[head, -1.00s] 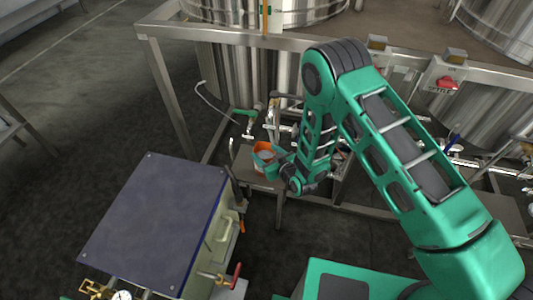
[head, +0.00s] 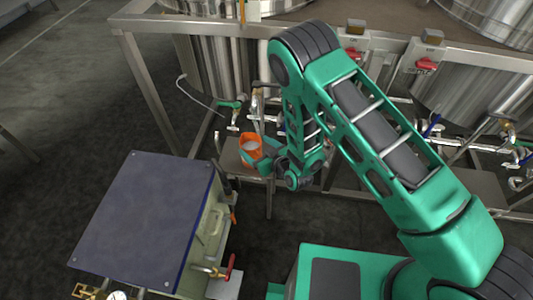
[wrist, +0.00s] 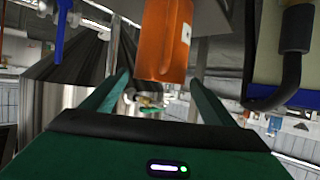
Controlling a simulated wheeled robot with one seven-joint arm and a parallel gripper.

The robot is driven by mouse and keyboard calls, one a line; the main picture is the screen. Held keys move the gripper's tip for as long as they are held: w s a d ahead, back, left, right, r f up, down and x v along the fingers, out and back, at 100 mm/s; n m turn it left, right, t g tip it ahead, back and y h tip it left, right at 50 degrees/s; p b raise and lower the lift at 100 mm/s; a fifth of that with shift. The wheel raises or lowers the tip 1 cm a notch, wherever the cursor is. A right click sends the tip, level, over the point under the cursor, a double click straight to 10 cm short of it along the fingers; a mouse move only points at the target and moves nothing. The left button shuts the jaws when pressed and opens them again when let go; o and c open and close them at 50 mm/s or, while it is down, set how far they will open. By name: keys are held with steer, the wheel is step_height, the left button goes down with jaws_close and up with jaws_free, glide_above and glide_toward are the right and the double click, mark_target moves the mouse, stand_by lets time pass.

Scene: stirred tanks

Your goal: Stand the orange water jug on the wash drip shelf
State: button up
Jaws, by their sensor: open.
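The orange water jug (head: 250,148) is upright with its open top showing, at a small steel shelf (head: 232,168) below the taps at the tank frame. It appears to stand there, but its foot is partly hidden in the head view. My gripper (head: 264,160) is open close to the jug on its right front side. In the wrist view the orange jug (wrist: 163,40) fills the upper middle, and my open gripper (wrist: 160,88) has one finger to each side of its lower end. Contact with the jug cannot be told.
A blue-topped cabinet (head: 145,215) with a red-handled valve (head: 230,267) stands front left. Steel tanks and their frame (head: 150,95) stand behind the shelf, with valves and pipes beside it. Another steel shelf (head: 478,186) is at right. Open floor lies at left.

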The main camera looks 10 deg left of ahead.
steer(key=v, duration=0.3)
steer(key=shift+s+d+r, duration=0.1)
steer(key=shift+s+d, duration=0.05)
steer(key=shift+s, duration=0.05)
steer(key=shift+v, duration=2.35)
